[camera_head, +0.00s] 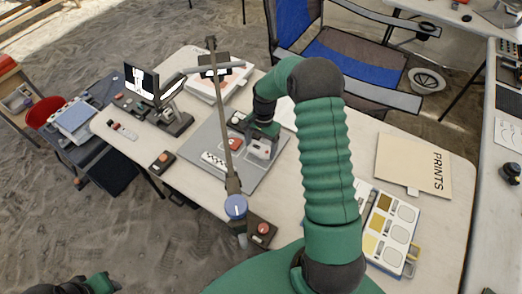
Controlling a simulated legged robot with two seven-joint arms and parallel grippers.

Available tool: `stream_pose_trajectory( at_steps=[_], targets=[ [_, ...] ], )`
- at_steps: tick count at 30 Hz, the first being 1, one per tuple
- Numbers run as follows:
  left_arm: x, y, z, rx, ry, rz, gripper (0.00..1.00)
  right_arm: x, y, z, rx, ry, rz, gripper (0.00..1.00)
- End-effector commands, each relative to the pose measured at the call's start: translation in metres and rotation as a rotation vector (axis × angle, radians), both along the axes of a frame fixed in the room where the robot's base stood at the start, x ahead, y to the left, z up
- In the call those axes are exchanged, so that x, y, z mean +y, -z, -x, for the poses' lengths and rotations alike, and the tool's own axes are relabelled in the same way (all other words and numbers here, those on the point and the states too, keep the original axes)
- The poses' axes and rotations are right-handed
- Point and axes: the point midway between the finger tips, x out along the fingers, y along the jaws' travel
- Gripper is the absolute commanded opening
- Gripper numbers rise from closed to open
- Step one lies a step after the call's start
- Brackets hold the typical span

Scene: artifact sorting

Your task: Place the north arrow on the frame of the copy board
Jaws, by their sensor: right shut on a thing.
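The copy board (203,143) is a flat grey panel on the white table, seen at a slant. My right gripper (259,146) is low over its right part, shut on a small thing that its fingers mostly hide. I cannot make out whether that thing is the north arrow, and I see no clear north arrow elsewhere. A red piece (234,144) and a black-and-white scale strip (213,160) lie on the board, left of my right gripper. My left gripper (76,288) is cut off at the bottom left edge, and its fingers cannot be judged.
A small screen (141,80) stands behind left. A red-button box (162,161) is at the left edge, another (262,232) in front.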

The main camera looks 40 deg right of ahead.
Motion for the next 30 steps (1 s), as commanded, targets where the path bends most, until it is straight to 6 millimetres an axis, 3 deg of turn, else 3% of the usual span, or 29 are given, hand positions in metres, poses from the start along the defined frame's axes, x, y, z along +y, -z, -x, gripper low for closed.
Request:
stream_pose_trajectory(
  at_steps=[6, 13, 14, 17, 26, 30],
  targets=[
    [0.000, 0.000, 0.000, 0.000, -0.001, 0.000, 0.36, -0.002, 0.033, 0.000, 0.001, 0.001, -0.005, 0.41],
    [0.000, 0.001, 0.000, 0.000, -0.001, 0.000, 0.36, -0.003, 0.034, 0.001, 0.000, 0.001, -0.004, 0.41],
    [0.000, 0.001, 0.000, 0.000, -0.001, 0.000, 0.36, -0.002, 0.034, 0.001, 0.000, 0.001, -0.004, 0.84],
    [0.000, 0.001, 0.000, 0.000, 0.000, 0.000, 0.36, -0.002, 0.033, 0.001, 0.000, 0.001, -0.004, 0.97],
    [0.000, 0.000, 0.000, 0.000, -0.001, 0.000, 0.36, -0.001, 0.031, 0.000, 0.000, 0.001, -0.002, 1.00],
    [0.000, -0.001, 0.000, 0.000, -0.001, 0.000, 0.36, -0.005, 0.015, -0.001, -0.002, 0.001, -0.002, 1.00]
  ],
)
